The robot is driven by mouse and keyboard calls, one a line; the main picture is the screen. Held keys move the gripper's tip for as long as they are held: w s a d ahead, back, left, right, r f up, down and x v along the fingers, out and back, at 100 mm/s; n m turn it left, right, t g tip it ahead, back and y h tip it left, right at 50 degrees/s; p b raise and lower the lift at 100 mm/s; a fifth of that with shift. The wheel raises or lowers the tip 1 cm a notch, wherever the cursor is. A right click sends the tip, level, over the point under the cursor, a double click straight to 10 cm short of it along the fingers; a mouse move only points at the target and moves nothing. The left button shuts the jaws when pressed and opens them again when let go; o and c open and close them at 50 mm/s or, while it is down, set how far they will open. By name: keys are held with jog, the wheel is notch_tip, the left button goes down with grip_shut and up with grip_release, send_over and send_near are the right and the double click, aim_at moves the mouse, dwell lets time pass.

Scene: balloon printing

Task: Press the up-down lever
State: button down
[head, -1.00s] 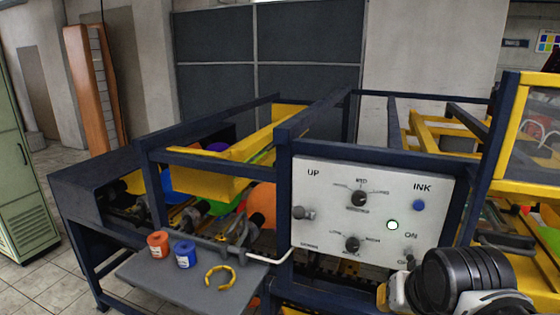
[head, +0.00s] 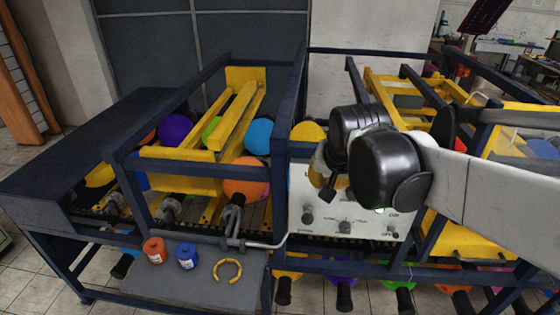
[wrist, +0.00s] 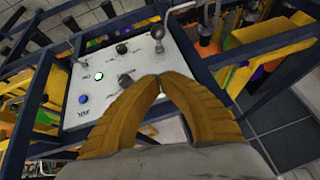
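The white control panel (head: 362,232) is partly hidden behind my arm in the head view. The up-down lever (head: 307,218), a small grey knob, shows at its left side. In the wrist view the panel (wrist: 142,62) appears turned round, with the lever (wrist: 157,34) near its upper right edge. My gripper (wrist: 160,79) has yellow-brown fingers with their tips together and nothing visible between them. The tips appear over the panel, just below the lever in that picture. In the head view my gripper (head: 320,172) is over the panel's upper left part. I see no contact with the lever.
Dark blue frame bars surround the panel. A blue button (wrist: 84,98), a lit lamp (wrist: 98,73) and dial knobs (wrist: 125,80) sit on it. A grey shelf (head: 215,290) holds a red jar (head: 154,251), a blue jar (head: 187,256) and a yellow ring (head: 228,271).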

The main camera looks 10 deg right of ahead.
jog(key=shift+d, duration=0.15)
send_over(307, 214)
jog(key=d, duration=0.3)
notch_tip(307, 214, down, 8)
jog(key=shift+a+f+p, duration=0.1)
jog(key=shift+a+f, duration=0.1)
jog(key=shift+f, duration=0.55)
jog(key=shift+a+f+p, duration=0.1)
jog(key=shift+a+f, duration=0.15)
jog(key=shift+f, duration=0.45)
jog(key=shift+a+f+p, duration=0.1)
jog(key=shift+a+f, duration=0.1)
jog(key=shift+f, duration=0.55)
